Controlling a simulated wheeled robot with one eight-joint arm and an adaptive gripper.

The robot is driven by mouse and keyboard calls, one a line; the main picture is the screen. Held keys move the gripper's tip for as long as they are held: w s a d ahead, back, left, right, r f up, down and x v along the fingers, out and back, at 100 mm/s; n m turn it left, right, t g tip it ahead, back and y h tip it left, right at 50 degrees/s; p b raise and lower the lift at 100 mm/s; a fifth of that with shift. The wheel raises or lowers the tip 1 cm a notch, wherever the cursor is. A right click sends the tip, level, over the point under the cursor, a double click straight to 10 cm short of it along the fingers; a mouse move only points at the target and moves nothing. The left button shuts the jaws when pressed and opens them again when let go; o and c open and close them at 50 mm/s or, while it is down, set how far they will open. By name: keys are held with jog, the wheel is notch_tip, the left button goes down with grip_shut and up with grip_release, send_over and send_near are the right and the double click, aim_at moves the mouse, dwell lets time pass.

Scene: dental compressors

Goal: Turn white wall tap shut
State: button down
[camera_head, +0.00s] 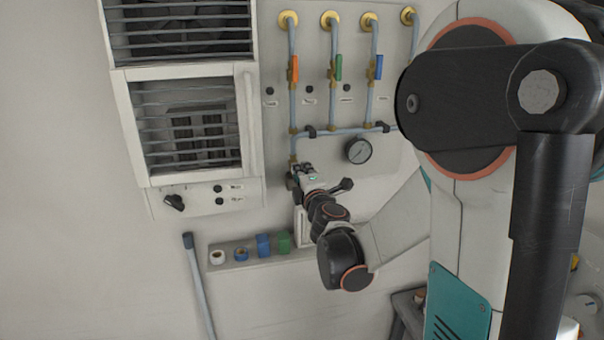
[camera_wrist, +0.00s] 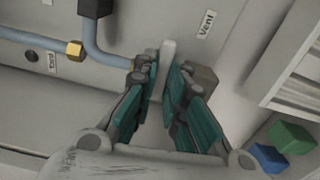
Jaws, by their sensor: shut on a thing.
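The white tap handle (camera_wrist: 167,52) stands upright between my fingertips in the wrist view. My gripper (camera_wrist: 160,78) has a teal-padded finger on each side of it and is shut on it. In the head view my gripper (camera_head: 303,173) is at the wall panel, at the lower end of the left pipe. There the white tap is hidden behind my gripper and cannot be made out. A "Vent" label (camera_wrist: 206,25) is on the panel close to the handle.
Orange (camera_head: 293,68), green (camera_head: 338,67) and blue (camera_head: 379,67) tap handles are on the pipes above. A round gauge (camera_head: 358,150) is to the right of my gripper. Tape rolls and coloured blocks stand on a ledge (camera_head: 228,264) below. A louvred unit (camera_head: 138,125) is to the left.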

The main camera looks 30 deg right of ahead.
jog(key=shift+f+m+b, duration=0.1)
jog(key=shift+m+b, duration=0.3)
jog(key=shift+m, duration=0.1)
jog(key=c, duration=1.6)
grip_release()
jog(key=shift+c, duration=0.2)
jog(key=v, duration=1.2)
jog(key=shift+s+a, duration=0.1)
jog(key=shift+s, duration=0.1)
